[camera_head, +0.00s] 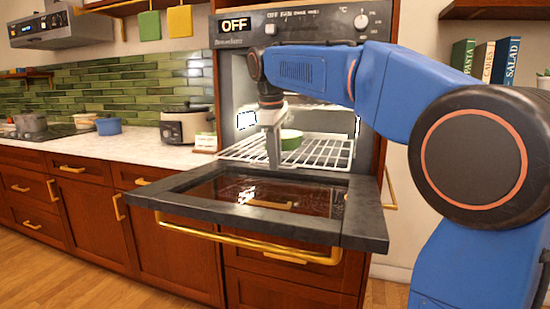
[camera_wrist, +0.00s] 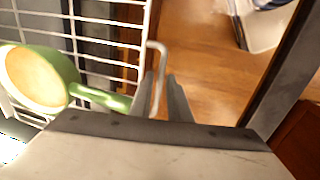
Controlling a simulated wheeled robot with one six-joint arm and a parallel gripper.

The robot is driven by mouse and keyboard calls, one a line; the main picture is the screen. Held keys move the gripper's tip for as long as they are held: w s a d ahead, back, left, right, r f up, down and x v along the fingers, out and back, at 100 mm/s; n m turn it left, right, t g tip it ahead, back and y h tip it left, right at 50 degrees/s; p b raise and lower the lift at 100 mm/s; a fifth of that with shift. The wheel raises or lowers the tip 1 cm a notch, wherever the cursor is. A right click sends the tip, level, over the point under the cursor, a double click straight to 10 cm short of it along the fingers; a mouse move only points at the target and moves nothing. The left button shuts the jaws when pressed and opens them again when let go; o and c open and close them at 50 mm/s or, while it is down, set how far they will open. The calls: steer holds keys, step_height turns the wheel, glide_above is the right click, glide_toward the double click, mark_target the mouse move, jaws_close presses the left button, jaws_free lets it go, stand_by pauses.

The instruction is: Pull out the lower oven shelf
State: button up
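The lower oven shelf (camera_head: 325,153) is a white wire rack inside the oven, its front reaching toward the open door. The wrist view shows its wires (camera_wrist: 105,45) and a wire loop at its front edge (camera_wrist: 156,50). A green pan (camera_head: 291,139) with a pale inside sits on the shelf; it also shows in the wrist view (camera_wrist: 35,75), handle toward my gripper. My gripper (camera_head: 272,163) points down at the shelf's front. In the wrist view, my gripper's fingers (camera_wrist: 163,88) stand apart on either side of the front wire. Whether they touch it is unclear.
The oven door (camera_head: 160,196) is folded down flat below the shelf, with a gold handle (camera_head: 250,244). Another rack (camera_head: 315,106) shows higher in the oven. A counter (camera_head: 130,150) with a cooker (camera_head: 186,127) lies left. The floor before the door is clear.

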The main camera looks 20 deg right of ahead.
steer(key=shift+c, duration=0.2)
jaws_close()
stand_by(1.2)
